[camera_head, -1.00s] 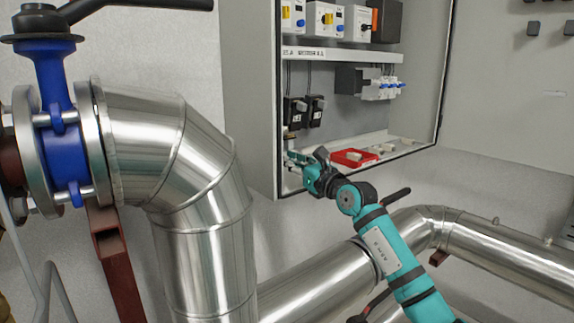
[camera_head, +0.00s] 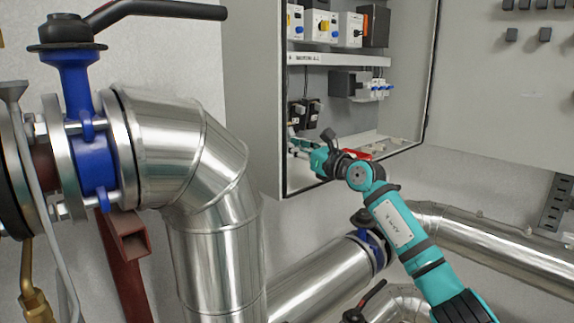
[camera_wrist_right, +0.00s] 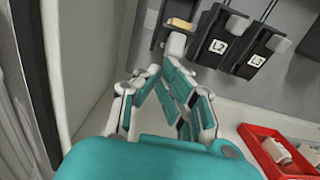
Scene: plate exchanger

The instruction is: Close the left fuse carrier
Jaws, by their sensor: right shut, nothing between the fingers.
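My right gripper (camera_head: 294,146) reaches into the open cabinet's lower left corner, just below the black fuse carriers. In the right wrist view its fingers (camera_wrist_right: 178,58) are shut and empty. Their tips are close below a dark, partly hidden piece (camera_wrist_right: 165,24) with a yellow part, left of the carrier marked L2 (camera_wrist_right: 209,37). This looks like the left fuse carrier, but its angle and any contact with the fingertips are unclear. The carrier marked L3 (camera_wrist_right: 250,53) is to its right. In the head view the left carrier is not clearly visible. My left gripper is out of view.
The cabinet's left wall (camera_wrist_right: 80,55) runs close beside the gripper. A red tray (camera_wrist_right: 265,152) with pale parts lies on the cabinet floor to the right. Breakers (camera_head: 350,84) sit higher up. A large metal pipe (camera_head: 215,215) stands left of my arm.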

